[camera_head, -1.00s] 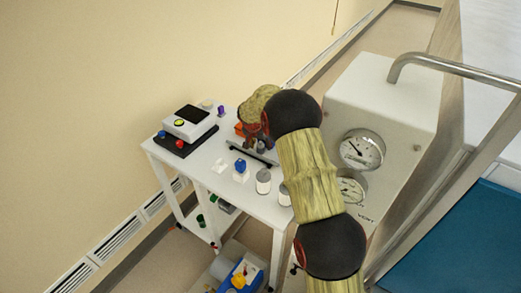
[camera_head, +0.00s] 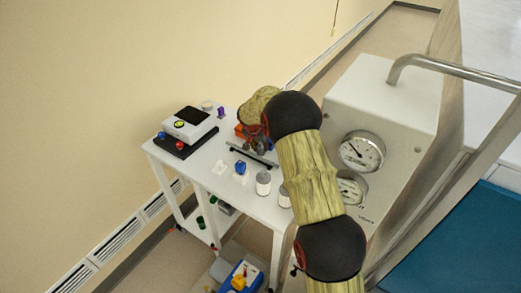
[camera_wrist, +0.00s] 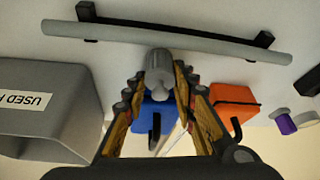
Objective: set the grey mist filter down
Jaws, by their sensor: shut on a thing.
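The grey mist filter (camera_wrist: 158,72) is a short grey cylinder between my fingertips in the wrist view. My gripper (camera_wrist: 158,88) is shut on it, one finger on each side. It is held close to a long grey rail (camera_wrist: 165,38) with black brackets; I cannot tell whether they touch. In the head view my gripper (camera_head: 259,145) is over the far right part of the white table (camera_head: 205,178), largely hidden by my arm. The filter cannot be made out clearly there.
A grey bin (camera_wrist: 45,95) labelled "USED" stands left in the wrist view. A blue object (camera_wrist: 153,115), an orange box (camera_wrist: 232,104) and a purple-capped item (camera_wrist: 284,124) are near. The head view shows a scale (camera_head: 188,125), a jar (camera_head: 263,183) and a gauge cabinet (camera_head: 375,105).

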